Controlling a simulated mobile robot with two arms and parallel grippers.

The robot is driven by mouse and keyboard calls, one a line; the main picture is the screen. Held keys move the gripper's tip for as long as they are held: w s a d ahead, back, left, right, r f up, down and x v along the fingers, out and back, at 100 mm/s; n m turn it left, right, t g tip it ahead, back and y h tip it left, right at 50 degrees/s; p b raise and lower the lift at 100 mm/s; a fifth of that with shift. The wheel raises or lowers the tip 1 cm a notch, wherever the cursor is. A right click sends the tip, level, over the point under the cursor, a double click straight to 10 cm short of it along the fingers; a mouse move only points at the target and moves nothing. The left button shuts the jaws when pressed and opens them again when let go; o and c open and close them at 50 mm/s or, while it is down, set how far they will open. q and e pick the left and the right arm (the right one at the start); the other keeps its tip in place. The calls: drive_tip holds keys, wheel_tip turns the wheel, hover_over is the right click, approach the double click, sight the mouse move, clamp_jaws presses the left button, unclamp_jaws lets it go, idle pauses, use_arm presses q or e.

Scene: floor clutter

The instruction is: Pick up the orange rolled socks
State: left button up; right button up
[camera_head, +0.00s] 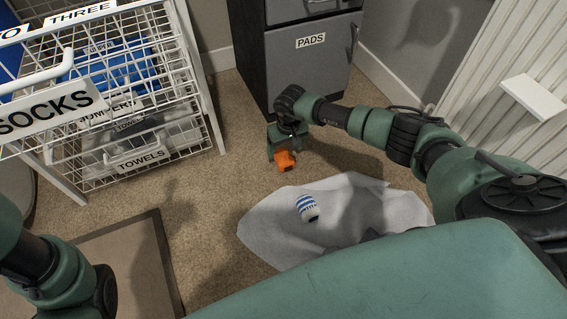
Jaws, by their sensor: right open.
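The orange rolled socks (286,161) lie on the beige carpet, in front of the grey cabinet and just beyond the pale cloth. My right gripper (283,147) is open and reaches down right at the socks, its fingers overlapping their far side in the picture. Whether the fingers touch the socks cannot be told from this angle. Part of my left arm shows at the lower left edge; its gripper is out of view.
A crumpled grey-white cloth (350,207) lies on the carpet with a blue-and-white striped roll (307,206) on it. A wire basket rack (190,100) labelled SOCKS stands left. A grey cabinet (312,68) labelled PADS stands behind. A brown-edged mat (162,255) lies lower left.

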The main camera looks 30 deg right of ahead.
sight(284, 155)
drive_tip(key=f+b, duration=0.3)
drive_tip(key=w+f+b, duration=0.1)
drive_tip(key=f, duration=0.1)
drive_tip(key=shift+a+f+b, duration=0.1)
drive_tip(key=shift+f+b, duration=0.15)
drive_tip(key=shift+b, duration=0.15)
drive_tip(key=shift+r, duration=0.15)
drive_tip(key=shift+f, duration=0.3)
drive_tip(key=c, duration=1.4)
